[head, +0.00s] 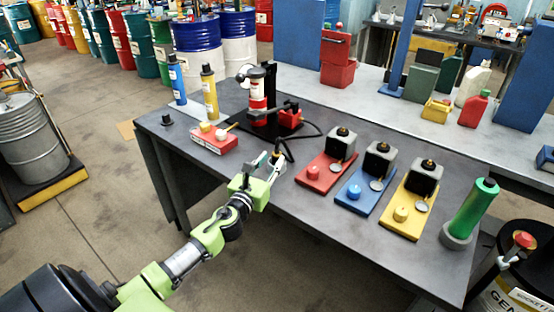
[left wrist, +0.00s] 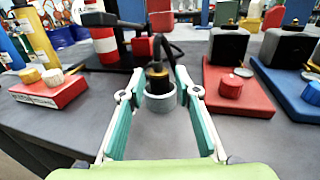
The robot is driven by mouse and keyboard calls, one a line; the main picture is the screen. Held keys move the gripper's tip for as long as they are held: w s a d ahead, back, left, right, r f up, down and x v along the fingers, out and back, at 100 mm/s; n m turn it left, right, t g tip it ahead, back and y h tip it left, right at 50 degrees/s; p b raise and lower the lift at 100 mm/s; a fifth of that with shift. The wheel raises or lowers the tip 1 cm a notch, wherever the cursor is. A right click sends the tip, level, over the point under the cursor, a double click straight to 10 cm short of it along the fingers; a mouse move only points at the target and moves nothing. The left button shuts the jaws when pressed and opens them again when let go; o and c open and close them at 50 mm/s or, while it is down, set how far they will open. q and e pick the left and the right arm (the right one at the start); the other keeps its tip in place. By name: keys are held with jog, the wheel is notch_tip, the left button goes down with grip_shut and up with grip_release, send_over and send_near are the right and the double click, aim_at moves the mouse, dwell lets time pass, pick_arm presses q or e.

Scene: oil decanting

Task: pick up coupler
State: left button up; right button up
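The coupler (left wrist: 156,74), a small black and brass fitting on the end of a black hose, stands upright in a grey round holder (left wrist: 160,101) on the dark table. In the head view the holder (head: 277,171) is partly hidden by my left gripper (head: 264,163). My left gripper is open. In the left wrist view its two teal-padded fingers (left wrist: 158,97) lie either side of the holder and coupler, with gaps showing. I cannot tell whether the tips reach past the coupler. My right gripper is not in view.
A red and white pump unit (head: 258,92) with the hose stands behind. A red box (head: 214,138) is to the left. Red (head: 325,172), blue (head: 365,188) and yellow (head: 407,211) trays with black-and-grey blocks are to the right. A green cylinder (head: 474,207) stands at the right end.

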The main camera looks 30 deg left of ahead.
aim_at(276, 151)
pick_arm(q)
jog(key=shift+w+a+r, duration=0.1)
jog(key=shift+w+a, duration=0.05)
jog(key=shift+w, duration=0.3)
jog(key=shift+w+a+r, duration=0.1)
jog(key=shift+w, duration=0.3)
jog(key=w, duration=0.2)
jog(key=w+a, duration=0.1)
jog(key=w, duration=0.1)
jog(key=shift+w, duration=0.15)
grip_shut()
